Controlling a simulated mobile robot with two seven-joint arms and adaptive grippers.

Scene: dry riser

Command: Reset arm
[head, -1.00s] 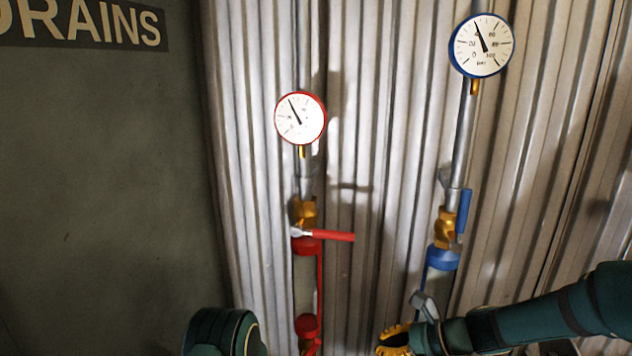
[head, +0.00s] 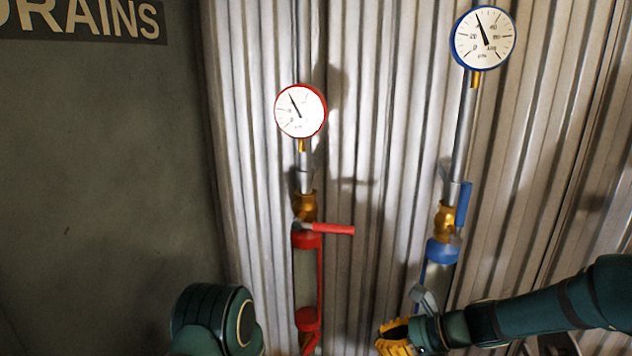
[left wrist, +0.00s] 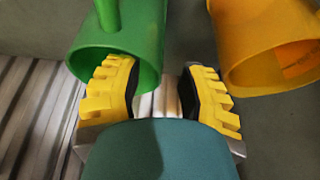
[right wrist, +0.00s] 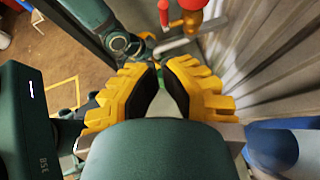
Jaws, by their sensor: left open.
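My left gripper (left wrist: 158,85) shows in the left wrist view with its yellow fingers well apart and nothing between them. Its left finger overlaps the mouth of a green pipe (left wrist: 140,35); I cannot tell whether they touch. My right gripper (head: 393,335) is low in the head view, below the blue valve (head: 442,252). In the right wrist view its fingertips (right wrist: 160,68) come close together with a narrow gap behind them, and I see nothing held. In the head view a dark green link of my left arm (head: 212,320) shows at the bottom; the left fingers are out of frame.
A red-rimmed gauge (head: 300,111) stands above a red-handled valve (head: 325,229). A blue-rimmed gauge (head: 483,38) stands above the blue-handled valve. Corrugated metal (head: 380,120) lies behind. An orange pipe (left wrist: 265,60) is right of the left gripper. A blue rounded part (right wrist: 275,150) is beside the right gripper.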

